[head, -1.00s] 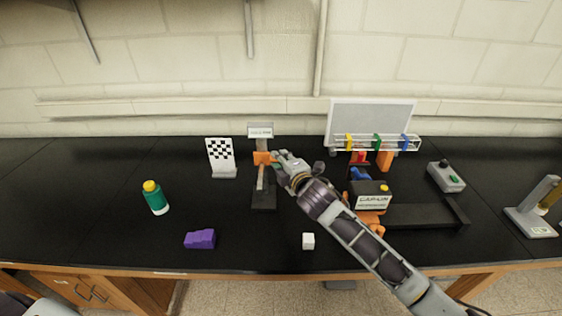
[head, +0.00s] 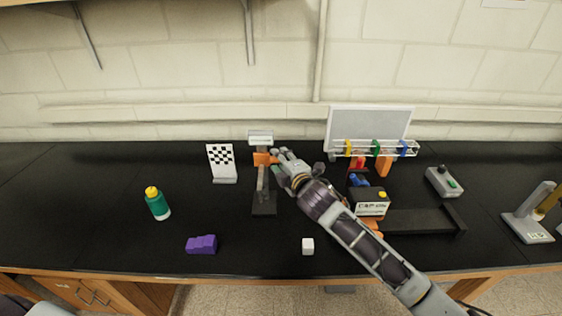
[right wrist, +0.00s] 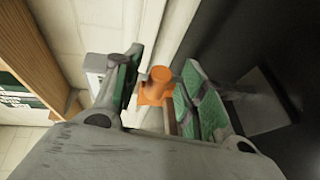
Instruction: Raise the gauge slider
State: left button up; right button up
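The gauge stand has a dark base (head: 265,208), an upright grey post and a labelled top plate (head: 261,136). The orange gauge slider (head: 263,159) sits high on the post, a little below the plate. In the right wrist view, its orange round knob (right wrist: 160,77) lies between my right gripper's green-padded fingers (right wrist: 162,88). A narrow gap shows beside the knob, so the fingers look parted; contact with one finger cannot be ruled out. In the head view my right gripper (head: 280,157) is at the slider's right side.
A checkered board (head: 221,160) stands left of the gauge. A green bottle (head: 157,203), a purple block (head: 202,245) and a white cube (head: 308,246) are on the black bench. A labelled box (head: 371,204) and a rack (head: 385,149) are right, near my arm.

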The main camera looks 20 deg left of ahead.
jog(key=v, duration=1.2)
dwell(0.8)
jog(key=shift+f, duration=0.1)
dwell(0.5)
